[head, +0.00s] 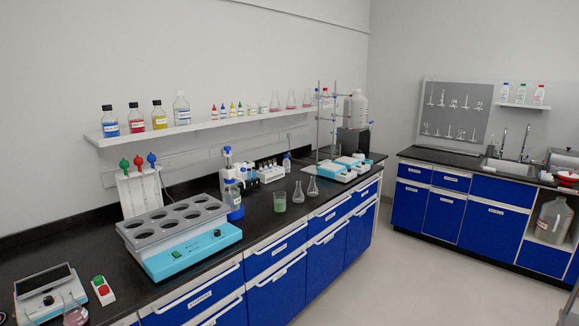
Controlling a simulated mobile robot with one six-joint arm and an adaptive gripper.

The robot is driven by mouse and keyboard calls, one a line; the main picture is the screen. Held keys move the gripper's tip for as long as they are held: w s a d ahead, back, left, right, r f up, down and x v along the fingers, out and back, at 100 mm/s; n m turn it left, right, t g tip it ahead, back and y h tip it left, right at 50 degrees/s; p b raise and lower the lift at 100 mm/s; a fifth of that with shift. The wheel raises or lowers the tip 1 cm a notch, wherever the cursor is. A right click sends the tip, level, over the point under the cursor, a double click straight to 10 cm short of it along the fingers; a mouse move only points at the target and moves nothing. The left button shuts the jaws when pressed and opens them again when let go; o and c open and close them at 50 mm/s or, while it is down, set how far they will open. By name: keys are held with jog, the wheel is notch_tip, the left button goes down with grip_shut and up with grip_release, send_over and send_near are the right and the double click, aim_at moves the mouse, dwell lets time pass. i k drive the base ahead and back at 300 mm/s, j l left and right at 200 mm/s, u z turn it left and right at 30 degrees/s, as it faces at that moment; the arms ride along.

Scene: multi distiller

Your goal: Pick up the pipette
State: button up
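No thing in the head view is clearly marked as the pipette. The likeliest candidates are the slim items with green (124,164), red (138,161) and blue (151,159) tops in a white upright stand (131,197). The stand is at the back of the black left bench, against the wall. The three tops stand side by side, upright. Their lower parts are hard to make out against the stand. My gripper is not in view.
A teal unit with several round openings (180,233) stands in front of the stand. A balance (45,290), a flask (74,314) and a red-green button box (103,290) are nearer. A blue-liquid bottle (234,200) stands right. A shelf (190,127) hangs above; the floor (400,280) is clear.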

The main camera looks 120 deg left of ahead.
aim_at(151, 158)
jog(key=u, duration=4.6)
